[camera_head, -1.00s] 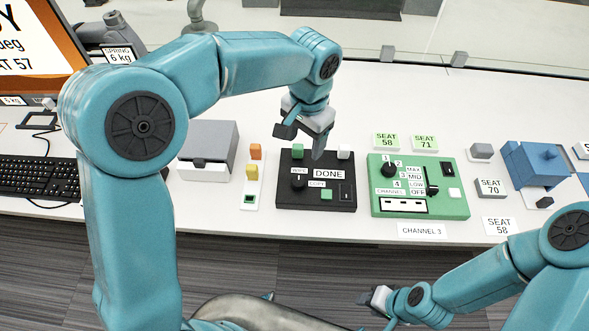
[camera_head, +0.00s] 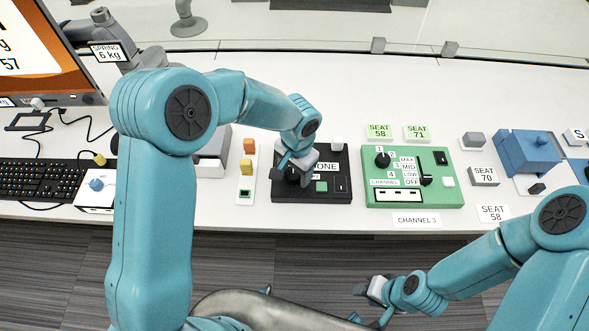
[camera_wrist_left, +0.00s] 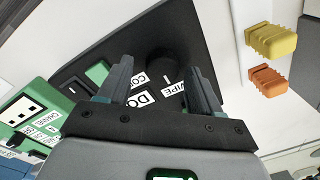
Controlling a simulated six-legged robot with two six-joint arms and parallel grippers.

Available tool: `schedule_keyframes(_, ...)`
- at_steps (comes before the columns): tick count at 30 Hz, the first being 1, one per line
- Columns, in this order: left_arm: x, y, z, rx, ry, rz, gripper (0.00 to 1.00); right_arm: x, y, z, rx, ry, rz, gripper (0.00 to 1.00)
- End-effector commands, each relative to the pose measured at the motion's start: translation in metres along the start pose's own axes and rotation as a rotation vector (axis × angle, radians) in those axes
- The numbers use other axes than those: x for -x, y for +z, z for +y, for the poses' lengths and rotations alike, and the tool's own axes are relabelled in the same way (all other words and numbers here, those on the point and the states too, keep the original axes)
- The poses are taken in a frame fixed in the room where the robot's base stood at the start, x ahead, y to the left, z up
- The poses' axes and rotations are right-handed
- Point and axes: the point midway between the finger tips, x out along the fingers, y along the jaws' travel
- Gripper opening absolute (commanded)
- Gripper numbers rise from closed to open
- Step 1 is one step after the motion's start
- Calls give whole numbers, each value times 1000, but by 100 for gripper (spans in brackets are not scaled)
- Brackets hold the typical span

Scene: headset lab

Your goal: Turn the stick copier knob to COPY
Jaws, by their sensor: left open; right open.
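The stick copier is a black box (camera_head: 330,201) on the white table, with a DONE label, a green square and a white block on top. Its black knob (camera_wrist_left: 167,60) shows in the left wrist view between the two fingers of my left gripper (camera_wrist_left: 160,82). A small white mark sits at the knob's edge, near the WIPE label (camera_wrist_left: 176,88); the COPY label (camera_wrist_left: 141,80) lies to its left. In the head view my left gripper (camera_head: 289,172) is open over the knob and mostly hides it. My right gripper (camera_head: 369,289) is open and empty, in front of the table.
A green panel (camera_head: 455,196) with its own knob (camera_head: 383,160) and CHANNEL label stands right of the copier. Yellow (camera_head: 246,169) and orange (camera_head: 249,146) blocks stand on a white strip to its left. A keyboard (camera_head: 40,180) lies far left.

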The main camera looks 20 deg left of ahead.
Motion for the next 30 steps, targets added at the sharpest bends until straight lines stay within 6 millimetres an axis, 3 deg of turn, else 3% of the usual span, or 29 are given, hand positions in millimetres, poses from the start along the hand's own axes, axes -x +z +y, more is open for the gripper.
schedule_keyframes(9, -3, 0, -1, 1, 0, -1, 61, 0, 0, 0, 0, 0, 0, 43)
schedule_keyframes(14, -3, 0, -1, 1, 0, -1, 9, 0, 0, 0, 0, 0, 0, 43)
schedule_keyframes(23, -3, 0, -1, -19, 0, 0, 8, 0, 0, 0, 0, 0, 0, 43)
schedule_keyframes(30, -3, 0, -1, -133, -1, 6, 8, -2, 0, 1, 0, 0, 0, 43)
